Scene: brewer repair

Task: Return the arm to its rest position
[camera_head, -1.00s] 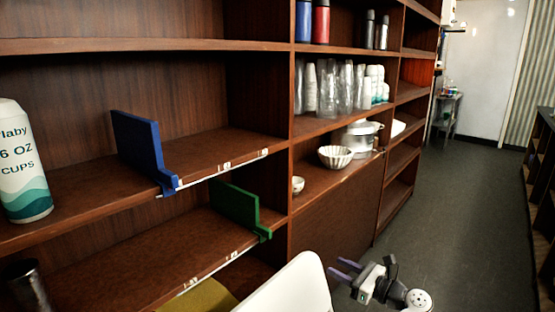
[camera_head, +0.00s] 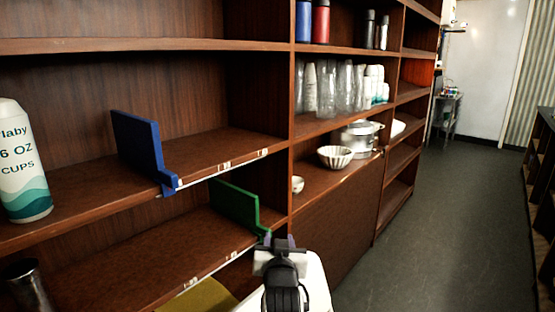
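My gripper (camera_head: 279,242) is at the bottom centre of the head view, seen from behind at the end of my folded arm. It points toward the lower shelf, just right of and below the green divider (camera_head: 238,207). Small purple finger parts show past its body, but its fingertips are mostly hidden. I see nothing held, and I cannot tell whether it is open. I cannot tell whether it touches the divider or is only in front of it.
A blue divider (camera_head: 140,150) stands on the middle shelf beside a white cup sleeve (camera_head: 22,165). A dark cylinder (camera_head: 27,285) is at lower left. Bowls (camera_head: 335,157) and glasses (camera_head: 345,88) fill the right shelves. The grey floor (camera_head: 440,220) at right is clear.

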